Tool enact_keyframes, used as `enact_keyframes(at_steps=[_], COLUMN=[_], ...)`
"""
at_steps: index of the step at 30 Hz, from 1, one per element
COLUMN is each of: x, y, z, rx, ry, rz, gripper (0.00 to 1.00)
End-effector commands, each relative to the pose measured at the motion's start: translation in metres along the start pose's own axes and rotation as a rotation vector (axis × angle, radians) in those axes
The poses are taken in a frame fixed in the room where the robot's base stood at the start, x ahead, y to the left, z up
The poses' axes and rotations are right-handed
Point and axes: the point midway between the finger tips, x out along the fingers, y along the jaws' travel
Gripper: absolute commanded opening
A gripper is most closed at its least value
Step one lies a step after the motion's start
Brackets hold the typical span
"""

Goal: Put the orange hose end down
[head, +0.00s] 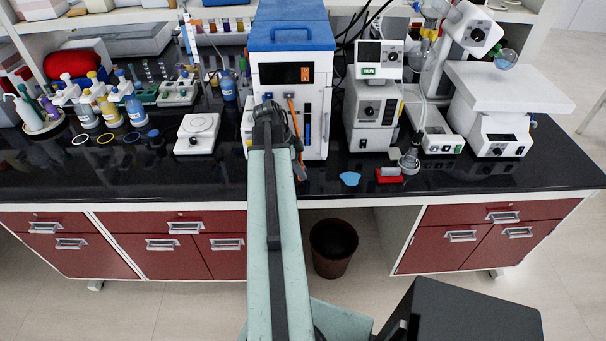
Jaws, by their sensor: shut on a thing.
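My gripper (278,118) is at the far end of my arm, in front of the white device with a blue top (292,50) on the black bench. It is shut on the orange hose (292,112), of which a thin length shows beside the jaws, running up to the device's front and down towards the bench top. I cannot tell whether the hose touches the bench.
A small white balance (197,133) stands left of my arm. To the right are a light blue piece (350,178), a red block (389,175) and a glass flask (409,160). A dark bin (333,248) stands below.

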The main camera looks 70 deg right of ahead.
Motion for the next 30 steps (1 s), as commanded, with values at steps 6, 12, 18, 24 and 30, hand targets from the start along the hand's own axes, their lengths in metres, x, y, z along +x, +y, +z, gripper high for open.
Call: enact_keyframes(at_steps=[6, 12, 18, 24, 30], x=[0.016, 0.02, 0.019, 0.019, 0.008], y=[0.0, 0.0, 0.0, 0.0, 0.0], z=[0.002, 0.002, 0.001, 0.0, -0.003], rx=[0.006, 0.009, 0.01, 0.011, 0.01], ry=[0.0, 0.0, 0.0, 0.0, 0.0], rz=[0.003, 0.004, 0.004, 0.004, 0.004], gripper=[0.0, 0.0, 0.41, 0.41, 0.41])
